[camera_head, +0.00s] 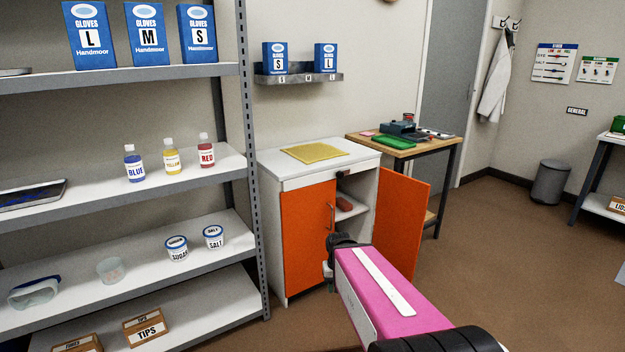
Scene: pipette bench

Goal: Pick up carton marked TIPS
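The carton marked TIPS (147,328) is a small brown box with a white label on its front and on its top. It sits on the lowest visible shelf of the grey rack, at the lower left. My gripper (331,276) is at the far end of my pink arm, in front of the white cabinet and to the right of the rack, well apart from the carton. The gripper is small and dark and partly hidden by the arm, so its fingers do not show clearly.
A similar carton (78,344), cut off by the frame, sits left of the TIPS carton. The rack's grey post (254,170) stands between my gripper and the shelves. The cabinet's orange right door (402,215) stands open. Floor to the right (500,250) is clear.

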